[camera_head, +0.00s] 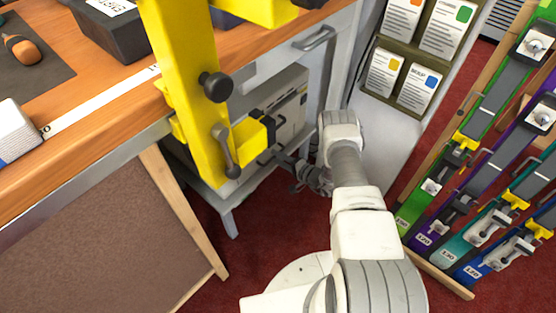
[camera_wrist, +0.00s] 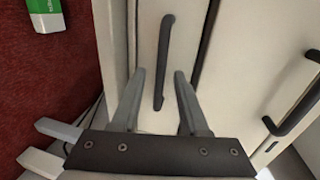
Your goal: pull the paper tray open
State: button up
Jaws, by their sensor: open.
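A pale front panel (camera_wrist: 147,36) with a long dark bar handle (camera_wrist: 164,60) fills the middle of the wrist view; it looks like the paper tray, though no label confirms it. My gripper (camera_wrist: 159,73) is open, with one finger on each side of the handle in that view. I see no clear contact, and the depth between fingers and handle is hard to judge. In the head view, my gripper (camera_head: 288,163) is small and partly lost against the lower front of a light grey unit (camera_head: 292,112) under the bench. A yellow clamp hides part of that unit.
A second dark handle (camera_wrist: 297,108) is on the neighbouring panel at right. The yellow clamp (camera_head: 190,80) hangs over the bench edge. A brown board (camera_head: 100,230) leans at left. A clamp rack (camera_head: 480,180) stands at right. Red floor (camera_head: 300,235) shows below the unit.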

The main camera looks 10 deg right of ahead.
jog(key=shift+w+a, duration=0.1)
jog(key=shift+w, duration=0.05)
jog(key=shift+c, duration=0.2)
grip_shut()
dwell(1.2)
